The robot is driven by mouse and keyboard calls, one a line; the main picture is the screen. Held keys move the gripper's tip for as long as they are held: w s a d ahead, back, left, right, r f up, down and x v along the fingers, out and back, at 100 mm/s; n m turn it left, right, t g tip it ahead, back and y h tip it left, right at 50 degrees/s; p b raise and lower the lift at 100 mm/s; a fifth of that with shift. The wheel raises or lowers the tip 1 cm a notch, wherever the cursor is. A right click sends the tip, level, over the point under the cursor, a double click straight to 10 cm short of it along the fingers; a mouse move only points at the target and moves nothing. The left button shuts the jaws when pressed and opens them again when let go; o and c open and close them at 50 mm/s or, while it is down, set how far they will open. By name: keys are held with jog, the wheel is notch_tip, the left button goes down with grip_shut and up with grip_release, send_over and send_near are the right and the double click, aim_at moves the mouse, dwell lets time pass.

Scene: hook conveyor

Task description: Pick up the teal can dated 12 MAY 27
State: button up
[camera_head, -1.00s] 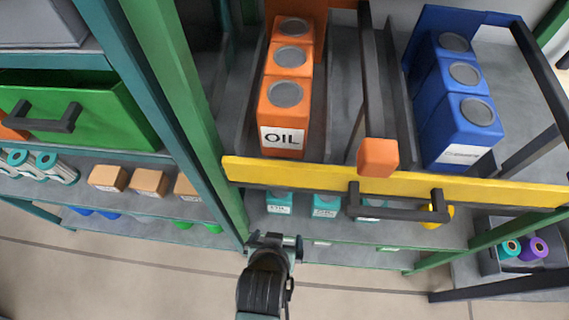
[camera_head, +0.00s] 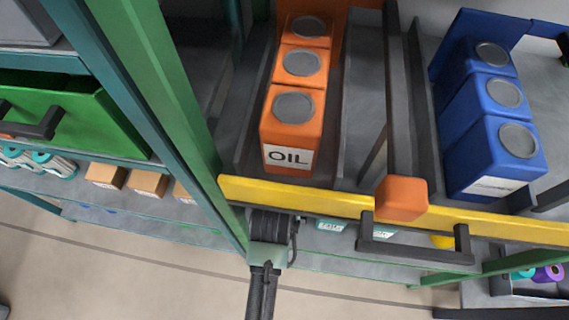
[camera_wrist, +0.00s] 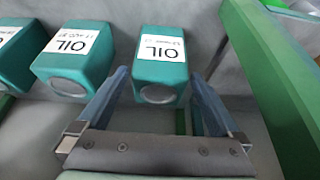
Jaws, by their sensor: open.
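Several teal cans labelled OIL show upside down in the wrist view. The nearest teal can (camera_wrist: 160,68) lies between the lines of my two fingers, at about fingertip depth; its date print is too small to read. A second teal can (camera_wrist: 75,62) is to its left, its date blurred, seemingly with AUG in it. A third teal can (camera_wrist: 14,42) is cut off at the left edge. My gripper (camera_wrist: 158,78) is open and empty. In the head view its fingers are hidden under the yellow shelf front, where teal cans (camera_head: 330,224) (camera_head: 379,233) partly show.
A green post (camera_wrist: 272,85) stands close to the right of my gripper in the wrist view. The yellow shelf front (camera_head: 330,199) with a black handle (camera_head: 415,250) is above my wrist. Orange oil cans (camera_head: 292,125) and blue cans (camera_head: 495,150) stand on the upper shelf.

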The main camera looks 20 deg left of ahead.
jog(key=shift+w+a, duration=0.25)
jog(key=shift+w, duration=0.55)
jog(key=b+x, duration=0.2)
jog(key=x, duration=0.3)
jog(key=shift+w, duration=0.2)
jog(key=shift+c, duration=0.3)
jog(key=c, duration=1.4)
grip_shut()
jog(key=shift+r, duration=0.15)
